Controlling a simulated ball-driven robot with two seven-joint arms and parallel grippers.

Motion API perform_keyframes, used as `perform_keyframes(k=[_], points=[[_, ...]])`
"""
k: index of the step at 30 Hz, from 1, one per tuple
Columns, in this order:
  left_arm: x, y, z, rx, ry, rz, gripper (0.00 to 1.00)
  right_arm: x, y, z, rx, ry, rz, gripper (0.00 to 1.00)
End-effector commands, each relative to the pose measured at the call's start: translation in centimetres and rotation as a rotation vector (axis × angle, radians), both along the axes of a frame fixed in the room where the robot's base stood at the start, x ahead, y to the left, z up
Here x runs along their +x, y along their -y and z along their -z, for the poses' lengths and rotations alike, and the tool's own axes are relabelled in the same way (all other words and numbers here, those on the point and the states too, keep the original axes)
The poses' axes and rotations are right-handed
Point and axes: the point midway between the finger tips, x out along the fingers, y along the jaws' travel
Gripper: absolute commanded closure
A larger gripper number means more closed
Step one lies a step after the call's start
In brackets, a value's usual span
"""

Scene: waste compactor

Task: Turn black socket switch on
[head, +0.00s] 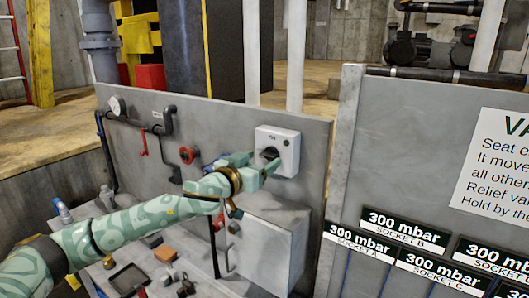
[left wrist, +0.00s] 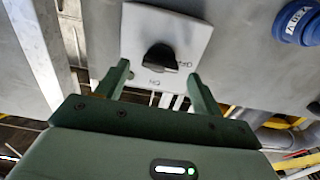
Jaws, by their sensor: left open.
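The black socket switch (left wrist: 160,57) is a dark rotary knob on a white box, seen in the left wrist view with OFF lettered to its right and ON below it. Which mark the knob points at is not clear. In the head view the white switch box (head: 288,146) is mounted on the grey panel, its knob partly hidden by my fingers. My left gripper (head: 260,163) is open in front of the box. In the left wrist view its fingers (left wrist: 158,72) stand apart on either side below the knob, without visible contact. My right gripper is not in view.
A red knob (head: 188,155), a gauge (head: 117,106) and dark pipes are on the panel left of the box. A grey cabinet (head: 262,250) juts out below. A nearer panel (head: 400,150) with socket labels stands right.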

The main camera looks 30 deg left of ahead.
Motion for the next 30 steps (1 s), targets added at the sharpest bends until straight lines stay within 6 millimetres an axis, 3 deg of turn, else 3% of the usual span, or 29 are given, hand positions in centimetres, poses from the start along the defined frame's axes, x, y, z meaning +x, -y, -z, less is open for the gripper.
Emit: perform_keyframes(k=[6, 15, 20, 21, 30], points=[[2.3, 0.3, 0.0, 0.0, 0.0, -0.001, 0.33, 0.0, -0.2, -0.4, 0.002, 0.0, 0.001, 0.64], [2.6, 0.3, 0.1, 0.0, 0.0, -0.001, 0.33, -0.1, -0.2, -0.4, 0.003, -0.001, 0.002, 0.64], [2.6, 0.3, 0.1, 0.0, 0.0, -0.001, 0.74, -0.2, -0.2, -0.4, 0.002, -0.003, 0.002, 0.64], [2.5, 0.3, 0.1, 0.0, 0.0, -0.001, 0.78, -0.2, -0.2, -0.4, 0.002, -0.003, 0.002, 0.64], [2.5, 0.3, 0.0, 0.025, 0.002, -0.002, 0.77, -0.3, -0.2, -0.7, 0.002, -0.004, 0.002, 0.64]])
